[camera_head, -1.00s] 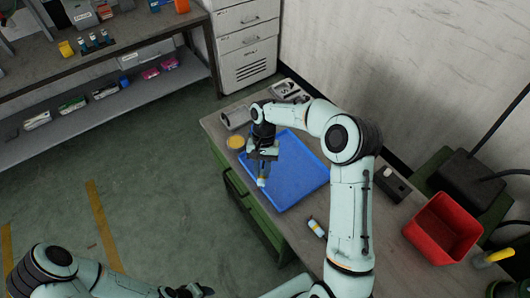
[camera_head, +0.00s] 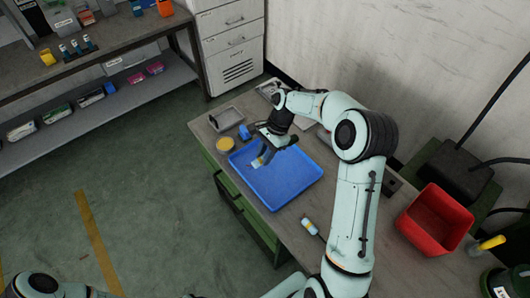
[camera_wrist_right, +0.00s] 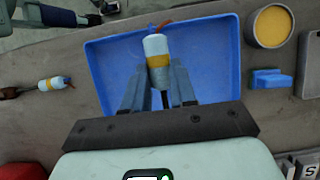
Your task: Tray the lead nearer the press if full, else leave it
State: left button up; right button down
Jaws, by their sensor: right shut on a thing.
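My right gripper (camera_head: 264,155) is shut on a lead (camera_head: 257,163) over the far left part of the blue tray (camera_head: 290,190). In the right wrist view the held lead (camera_wrist_right: 157,47) has a white body, a yellow band and a reddish wire end, between the fingers (camera_wrist_right: 160,88). I cannot tell whether it touches the tray floor. The rest of the tray looks empty. A second lead (camera_head: 309,226), white with a yellow band and a dark cable, lies on the bench in front of the tray. It also shows in the right wrist view (camera_wrist_right: 55,83). My left gripper is out of view.
A yellow-filled round tin (camera_head: 225,144), a blue block (camera_head: 245,132) and a grey metal tray (camera_head: 226,118) stand beyond the blue tray. A red bin (camera_head: 436,220) and a black machine (camera_head: 458,170) are to the right. A shelf bench stands at the far left.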

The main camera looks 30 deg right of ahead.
jog(key=shift+s+f, duration=0.2)
jog(key=shift+f, duration=1.05)
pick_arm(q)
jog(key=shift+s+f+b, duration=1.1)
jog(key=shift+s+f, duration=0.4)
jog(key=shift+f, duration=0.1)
pick_arm(e)
jog(key=shift+w+f, duration=0.1)
jog(key=shift+f, duration=3.05)
jog(key=c, duration=0.8)
grip_release()
jog(key=shift+r, duration=0.1)
jog(key=p+v, duration=0.1)
jog(key=v, duration=1.2)
jog(key=shift+w+r, duration=0.1)
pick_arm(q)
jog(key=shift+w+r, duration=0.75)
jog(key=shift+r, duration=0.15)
